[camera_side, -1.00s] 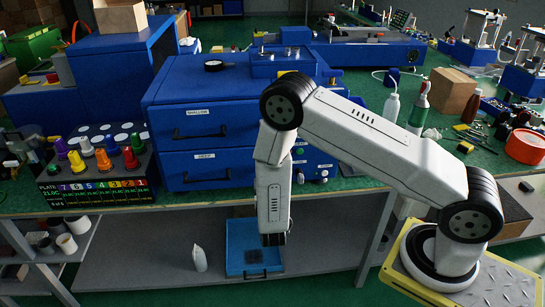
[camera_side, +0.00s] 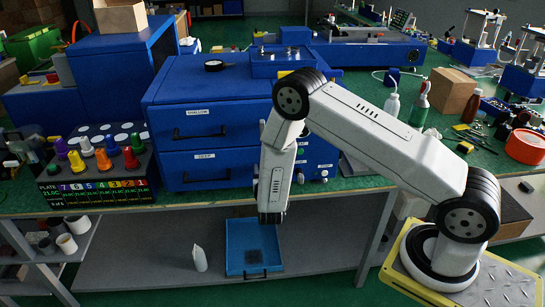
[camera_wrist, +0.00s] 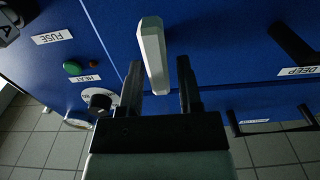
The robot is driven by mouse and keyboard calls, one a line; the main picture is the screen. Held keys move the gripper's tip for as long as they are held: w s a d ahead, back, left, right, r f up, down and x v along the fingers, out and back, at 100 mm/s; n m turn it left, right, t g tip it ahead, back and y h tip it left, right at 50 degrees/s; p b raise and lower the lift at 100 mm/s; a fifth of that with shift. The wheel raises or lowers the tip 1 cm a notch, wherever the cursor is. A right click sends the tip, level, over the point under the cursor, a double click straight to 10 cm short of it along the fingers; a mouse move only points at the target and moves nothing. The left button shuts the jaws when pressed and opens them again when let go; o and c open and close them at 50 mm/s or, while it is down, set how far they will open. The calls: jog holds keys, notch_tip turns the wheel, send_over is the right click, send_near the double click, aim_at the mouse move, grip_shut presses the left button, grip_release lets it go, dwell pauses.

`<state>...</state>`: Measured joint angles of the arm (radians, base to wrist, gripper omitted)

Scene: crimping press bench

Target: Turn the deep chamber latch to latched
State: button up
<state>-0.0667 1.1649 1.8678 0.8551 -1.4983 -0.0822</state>
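The deep chamber latch (camera_wrist: 152,52) is a pale grey-green bar with faceted sides on the blue press front. In the wrist view it stands nearly upright, its top leaning slightly left. My gripper (camera_wrist: 159,64) is open, with one dark finger on each side of the latch's lower part. In the side view my gripper (camera_side: 271,217) hangs in front of the press, and my arm hides the latch. The deep chamber (camera_side: 208,168) is the press's lower drawer and appears closed.
The DEEP label (camera_wrist: 298,71) and a black handle (camera_wrist: 293,44) are right of the latch in the wrist view. A green button (camera_wrist: 73,68) and black knob (camera_wrist: 100,101) are on the left. A blue tray (camera_side: 237,262) lies on the shelf below.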

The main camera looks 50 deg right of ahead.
grip_shut()
jog(key=shift+s+m, duration=0.1)
jog(key=shift+m, duration=0.3)
jog(key=m, duration=0.3)
jog(key=shift+s+d+f, duration=0.1)
jog(key=shift+s+d, duration=0.05)
jog(key=shift+d, duration=0.05)
jog(key=m, duration=0.4)
jog(key=f+m, duration=0.1)
jog(key=m, duration=0.4)
jog(key=s+d+m, duration=0.1)
jog(key=m, duration=0.4)
jog(key=shift+f, duration=0.35)
